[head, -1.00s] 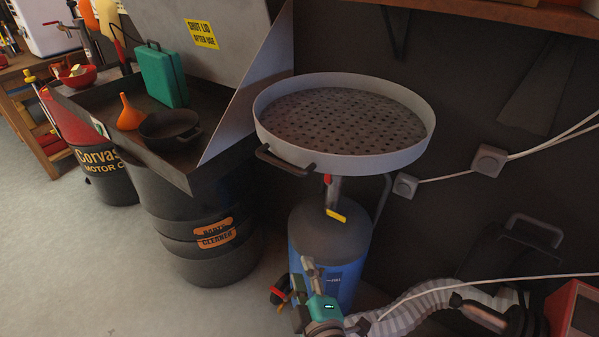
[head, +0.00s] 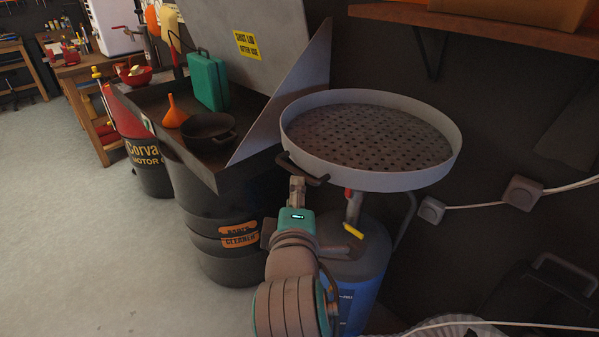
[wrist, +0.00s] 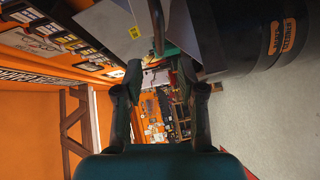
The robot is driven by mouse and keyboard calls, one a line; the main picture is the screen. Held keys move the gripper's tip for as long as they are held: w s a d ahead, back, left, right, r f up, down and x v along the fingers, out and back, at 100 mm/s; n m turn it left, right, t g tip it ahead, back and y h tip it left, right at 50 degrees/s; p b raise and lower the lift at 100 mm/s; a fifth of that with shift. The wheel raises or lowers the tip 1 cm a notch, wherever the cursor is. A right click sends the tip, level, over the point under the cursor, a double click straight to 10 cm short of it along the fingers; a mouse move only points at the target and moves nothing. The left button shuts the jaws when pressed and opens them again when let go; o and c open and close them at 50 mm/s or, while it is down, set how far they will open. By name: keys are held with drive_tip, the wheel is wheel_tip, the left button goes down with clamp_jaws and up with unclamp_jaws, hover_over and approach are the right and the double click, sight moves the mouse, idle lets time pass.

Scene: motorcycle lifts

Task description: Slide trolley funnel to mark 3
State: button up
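The trolley funnel is a wide grey round pan (head: 370,178) with a perforated plate, on top of a blue drain tank (head: 352,280). A dark handle (head: 312,179) sticks out of its left front rim. My gripper (head: 297,182) is raised at that handle, just under it in the head view. In the wrist view my gripper (wrist: 160,75) has its fingers apart, and a dark bar (wrist: 157,25), likely the handle, shows above the gap. Whether they touch cannot be told. A yellow tag (head: 353,230) is on the stem under the pan. No mark 3 is readable.
A parts-washer basin (head: 225,172) on a dark drum (head: 225,262) stands close at the left, holding an orange funnel (head: 173,113), a black pan (head: 208,131) and a green case (head: 209,80). A shelf (head: 470,28) overhangs at the right. The floor at left is clear.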

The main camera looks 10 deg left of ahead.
sight(296, 174)
drive_tip(key=w, duration=0.3)
drive_tip(key=w+f, duration=0.1)
drive_tip(key=w, duration=0.2)
drive_tip(key=w+a, duration=0.1)
drive_tip(key=w, duration=0.2)
drive_tip(key=shift+w+a+f, duration=0.1)
drive_tip(key=shift+f, duration=0.05)
clamp_jaws()
